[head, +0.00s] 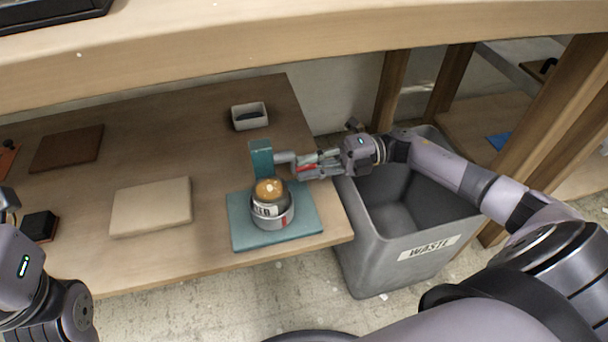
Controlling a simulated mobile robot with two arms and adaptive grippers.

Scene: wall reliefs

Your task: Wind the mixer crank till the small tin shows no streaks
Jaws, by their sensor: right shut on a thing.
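The teal mixer stands near the right front of the wooden table, with a flat base (245,232) and an upright column (261,158). A small tin (273,212) with a partly readable label sits on the base. A rounded golden-brown part (269,189) covers its top, so I cannot see inside or tell about streaks. My right gripper (300,162) reaches in from the right beside the column and is shut on the crank, which its fingers mostly hide. My left wrist shows at the left edge; its fingers are outside the view.
A grey waste bin (420,243) stands against the table's right side, under my right arm. A small pale dish (249,116) with something dark inside is behind the mixer. A beige slab (151,206), a brown board (67,148) and a dark block (39,226) lie to the left.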

